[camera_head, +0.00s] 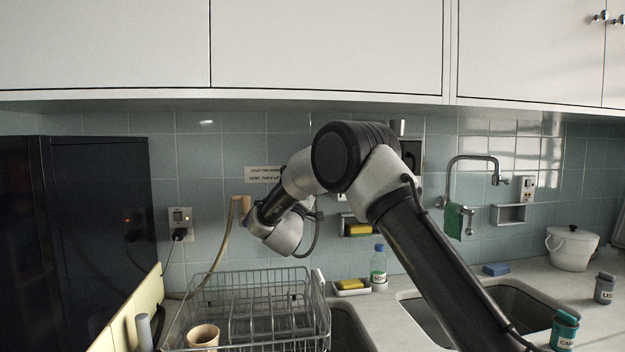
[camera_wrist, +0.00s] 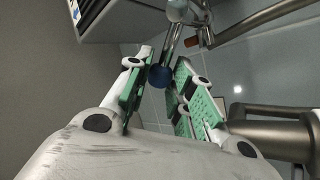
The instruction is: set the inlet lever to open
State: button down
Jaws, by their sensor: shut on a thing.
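The inlet lever, which I take to be the metal rod with a dark blue ball knob (camera_wrist: 160,76), shows in the wrist view, running up from the knob to a round metal joint. My gripper (camera_wrist: 164,66) has its green-padded fingers on either side of the knob and is shut on it. Exact contact at the pads is partly hidden. In the head view my wrist is at the tiled wall near a printed sign (camera_head: 263,174), and it hides the lever and the fingers.
A copper-ended pipe (camera_wrist: 193,41) lies close right of the fingers. In the head view a tan hose (camera_head: 230,225) hangs left of my wrist. A wire dish rack (camera_head: 262,300) with a cup (camera_head: 203,336), a soap bottle (camera_head: 378,266) and sinks lie below. White cabinets (camera_head: 325,45) overhang.

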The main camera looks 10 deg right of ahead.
jog(key=shift+a+f+n+t+y, duration=0.1)
jog(key=shift+f+n+t+y, duration=0.6)
jog(key=shift+n+y, duration=1.05)
jog(key=shift+a+f+n+t+y, duration=0.15)
jog(key=shift+f+n+t+y, duration=0.65)
jog(key=shift+n, duration=1.45)
jog(key=shift+a+f+n+t+y, duration=0.1)
jog(key=shift+f+n+t+y, duration=0.5)
jog(key=shift+n+y, duration=1.3)
jog(key=shift+r+n, duration=0.15)
jog(key=shift+n, duration=0.15)
jog(key=c, duration=1.5)
grip_release()
jog(key=shift+r, duration=0.1)
notch_tip(320, 180, up, 10)
